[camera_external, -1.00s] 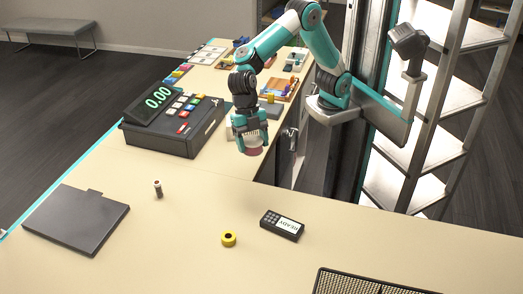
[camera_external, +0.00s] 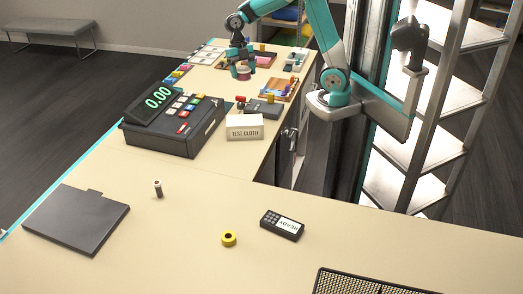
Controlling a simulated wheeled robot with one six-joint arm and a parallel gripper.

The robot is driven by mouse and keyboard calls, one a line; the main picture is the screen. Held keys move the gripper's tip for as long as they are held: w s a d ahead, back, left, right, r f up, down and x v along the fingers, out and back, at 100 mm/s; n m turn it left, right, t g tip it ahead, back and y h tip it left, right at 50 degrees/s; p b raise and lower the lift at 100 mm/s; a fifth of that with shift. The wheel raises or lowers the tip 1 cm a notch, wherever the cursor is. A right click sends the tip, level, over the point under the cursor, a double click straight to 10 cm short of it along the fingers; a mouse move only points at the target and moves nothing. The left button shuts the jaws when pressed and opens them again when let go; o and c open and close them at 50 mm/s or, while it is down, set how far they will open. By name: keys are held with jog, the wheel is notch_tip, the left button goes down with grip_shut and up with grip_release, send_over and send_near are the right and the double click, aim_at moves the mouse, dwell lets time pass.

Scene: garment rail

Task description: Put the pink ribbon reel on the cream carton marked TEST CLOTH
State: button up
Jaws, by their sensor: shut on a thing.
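The cream carton marked TEST CLOTH (camera_external: 245,133) stands on the counter to the right of the cash register, its label facing the camera. Nothing shows on its top. My gripper (camera_external: 240,68) is at the far part of the counter, well behind the carton. It is shut on the pink ribbon reel (camera_external: 241,74), which shows just below the fingers. From this angle I cannot tell how far the reel is above the counter.
The cash register (camera_external: 172,126) stands left of the carton. A grey device (camera_external: 262,107) is close behind it, and an orange tray (camera_external: 280,90) lies beyond.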

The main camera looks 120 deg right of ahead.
aim_at(246, 122)
notch_tip(246, 122, down, 19)
jog(key=shift+r+p, duration=0.1)
jog(key=shift+p, duration=1.15)
jog(key=shift+f, duration=0.25)
jog(key=o, duration=0.9)
jog(key=shift+o, duration=0.2)
jog(key=shift+r, duration=0.1)
